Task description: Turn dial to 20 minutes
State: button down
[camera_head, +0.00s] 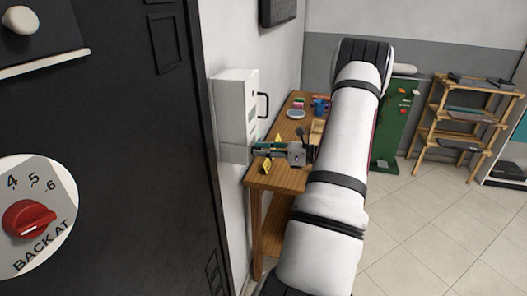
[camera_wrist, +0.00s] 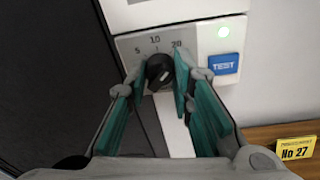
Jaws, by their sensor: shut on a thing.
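The dial (camera_wrist: 159,68) is a round black knob on a pale panel (camera_wrist: 128,48) printed with 5, 10 and 20. Its pale mark shows on its face, but the exact setting is hard to read. My gripper (camera_wrist: 161,74) has its teal-padded fingers on either side of the knob, shut on it. In the head view my gripper (camera_head: 262,150) reaches the lower front of the white wall box (camera_head: 235,100). The dial is hidden there.
A yellow No 27 tag (camera_wrist: 297,148) stands on the wooden table (camera_head: 262,180) below. A dark panel with a red knob (camera_head: 28,220) fills the left foreground.

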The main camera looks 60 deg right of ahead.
jog(key=shift+f, duration=0.1)
jog(key=c, duration=1.4)
grip_release()
jog(key=shift+s, duration=0.1)
jog(key=v, duration=1.2)
